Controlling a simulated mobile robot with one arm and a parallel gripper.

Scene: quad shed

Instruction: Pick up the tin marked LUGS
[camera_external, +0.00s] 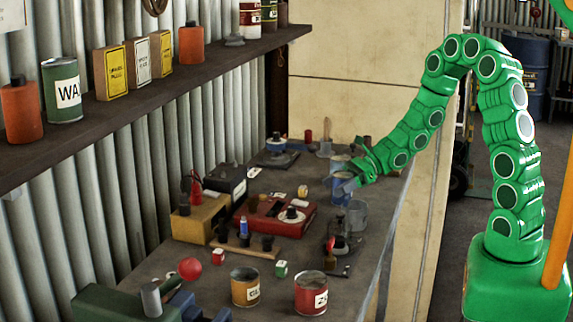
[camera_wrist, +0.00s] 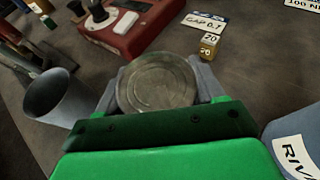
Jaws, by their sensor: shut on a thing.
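My gripper (camera_external: 357,179) is at the right side of the workbench, at a blue tin (camera_external: 343,188). In the wrist view, my gripper (camera_wrist: 161,84) is shut on a tin with a round grey ringed top (camera_wrist: 157,80), one finger on each side. Its label is hidden, so I cannot read LUGS on it. A blue tin (camera_wrist: 296,145) with a label beginning "RIV" stands to the right in the wrist view. A grey metal cup (camera_wrist: 58,98) is close on the left; it also shows in the external view (camera_external: 357,215).
A red device (camera_external: 275,214) sits mid-bench; a yellow tin (camera_external: 245,286) and a red tin (camera_external: 311,293) stand at the front. A small yellow cube (camera_wrist: 209,43) lies beyond the held tin. A loaded shelf (camera_external: 150,92) runs along the left wall.

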